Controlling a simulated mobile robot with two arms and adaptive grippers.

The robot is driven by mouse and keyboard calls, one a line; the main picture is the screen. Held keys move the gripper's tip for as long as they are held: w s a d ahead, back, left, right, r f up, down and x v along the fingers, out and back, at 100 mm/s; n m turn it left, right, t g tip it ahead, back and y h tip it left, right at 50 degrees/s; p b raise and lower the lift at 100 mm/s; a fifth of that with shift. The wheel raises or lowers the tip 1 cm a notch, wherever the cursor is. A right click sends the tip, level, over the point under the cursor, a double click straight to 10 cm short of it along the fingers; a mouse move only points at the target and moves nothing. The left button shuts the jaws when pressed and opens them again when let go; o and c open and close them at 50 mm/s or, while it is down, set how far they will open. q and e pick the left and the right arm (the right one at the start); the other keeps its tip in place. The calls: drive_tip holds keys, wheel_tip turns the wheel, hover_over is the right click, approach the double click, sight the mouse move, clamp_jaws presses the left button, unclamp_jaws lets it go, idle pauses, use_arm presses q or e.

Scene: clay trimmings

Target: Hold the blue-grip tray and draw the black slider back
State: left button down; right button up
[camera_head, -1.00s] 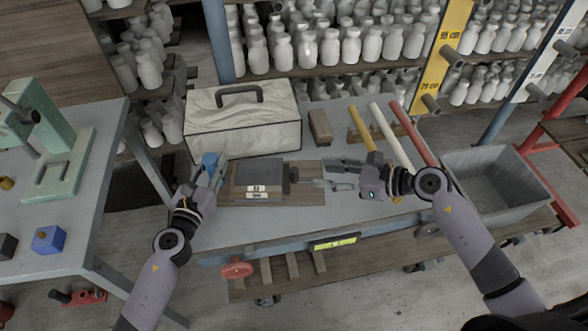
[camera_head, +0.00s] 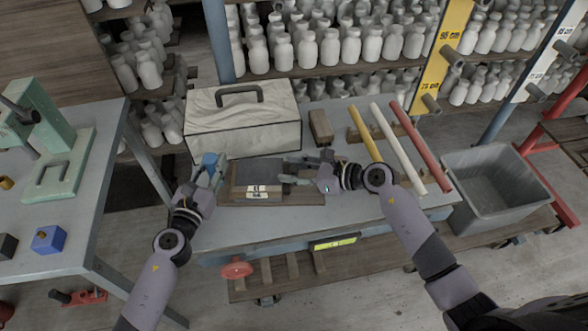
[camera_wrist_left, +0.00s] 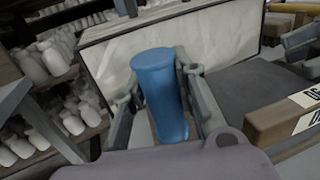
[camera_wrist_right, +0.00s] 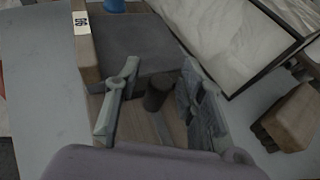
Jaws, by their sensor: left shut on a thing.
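The wooden tray (camera_head: 305,198) lies on the grey table, with a dark slab-like slider (camera_head: 250,172) on it. The tray's blue grip (camera_wrist_left: 160,95) stands at its left end. My left gripper (camera_head: 214,166) is shut on the blue grip, one finger on each side. My right gripper (camera_head: 288,170) is at the tray's right end. In the right wrist view its fingers (camera_wrist_right: 157,80) are open, with the slider's dark round knob (camera_wrist_right: 158,92) between them. I see a gap on both sides of the knob. The fingers partly hide it in the head view.
A white fabric-covered case (camera_head: 243,120) with a dark handle stands close behind the tray. A wooden block (camera_head: 320,127) and yellow, white and red rods (camera_head: 397,137) lie to the right. A grey bin (camera_head: 490,185) stands beyond the table's right side. The table's front strip is clear.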

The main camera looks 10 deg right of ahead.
clamp_jaws()
drive_tip(key=shift+d, duration=0.1)
idle(0.6)
